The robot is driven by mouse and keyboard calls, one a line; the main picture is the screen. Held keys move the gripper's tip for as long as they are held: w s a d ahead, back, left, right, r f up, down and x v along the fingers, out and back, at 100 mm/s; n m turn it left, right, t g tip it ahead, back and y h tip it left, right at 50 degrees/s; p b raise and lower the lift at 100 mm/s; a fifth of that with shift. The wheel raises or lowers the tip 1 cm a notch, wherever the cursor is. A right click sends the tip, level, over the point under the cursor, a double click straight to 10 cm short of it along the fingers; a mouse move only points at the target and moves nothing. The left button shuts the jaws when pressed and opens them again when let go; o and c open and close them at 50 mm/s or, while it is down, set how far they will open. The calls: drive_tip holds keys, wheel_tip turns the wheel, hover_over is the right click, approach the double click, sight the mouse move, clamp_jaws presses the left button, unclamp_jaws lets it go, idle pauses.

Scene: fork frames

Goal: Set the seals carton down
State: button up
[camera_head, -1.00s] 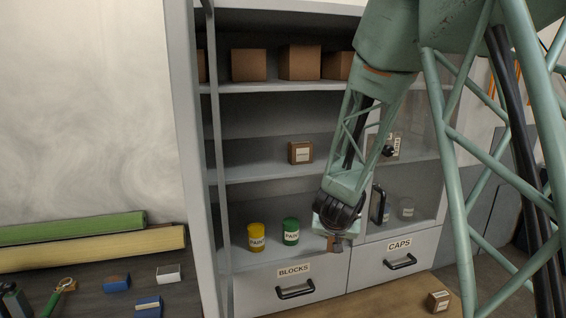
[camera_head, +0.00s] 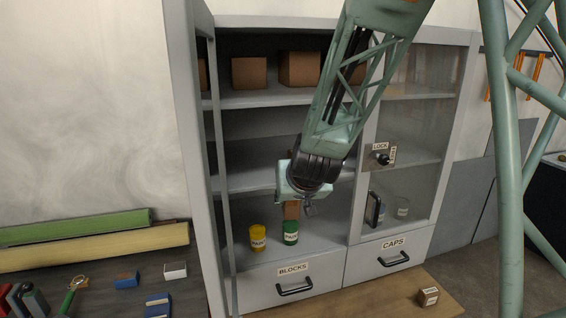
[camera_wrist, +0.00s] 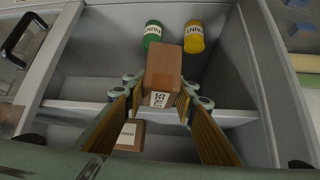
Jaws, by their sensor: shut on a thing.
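The seals carton is a brown box with a white label (camera_wrist: 163,74), between the fingers of my gripper (camera_wrist: 158,97) in the wrist view. My gripper is shut on it. In the head view the carton (camera_head: 291,210) shows just below my gripper (camera_head: 304,203), in front of the cabinet's left bay and overlapping the green paint can. Its label is only partly legible in the wrist view. I cannot tell whether the carton touches a shelf.
A green paint can (camera_head: 290,232) and a yellow one (camera_head: 257,238) stand on the lower shelf. Another small labelled carton (camera_wrist: 130,134) sits on the middle shelf, hidden by my arm in the head view. A carton (camera_head: 428,297) stands on the wooden surface at front right.

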drive_tip(key=s+a+r+n+y+p, duration=0.1)
drive_tip(key=s+a+r+n+p, duration=0.1)
drive_tip(key=r, duration=0.6)
drive_tip(key=s+a+p, duration=0.1)
drive_tip(key=a+p, duration=0.1)
drive_tip(key=a, duration=0.1)
drive_tip(key=shift+s+a+g, duration=0.15)
drive_tip(key=shift+a+g, duration=0.05)
drive_tip(key=shift+g, duration=0.1)
drive_tip(key=p, duration=0.3)
approach(259, 172)
drive_tip(key=shift+w+r+x, duration=0.15)
drive_tip(key=shift+x, duration=0.6)
drive_tip(key=shift+w+r+x, duration=0.1)
drive_tip(key=shift+x, duration=0.65)
drive_tip(key=shift+w+a+p, duration=0.2)
drive_tip(key=shift+w+p, duration=0.1)
drive_tip(key=shift+w, duration=0.4)
drive_tip(key=shift+w+a+p, duration=0.2)
drive_tip(key=shift+w+p, duration=0.05)
drive_tip(key=shift+w, duration=0.5)
drive_tip(key=shift+w+a+p, duration=0.2)
drive_tip(key=shift+w+p, duration=0.1)
drive_tip(key=shift+w, duration=0.4)
drive_tip(key=shift+s+f, duration=0.1)
drive_tip(key=shift+f, duration=0.2)
drive_tip(key=o, duration=1)
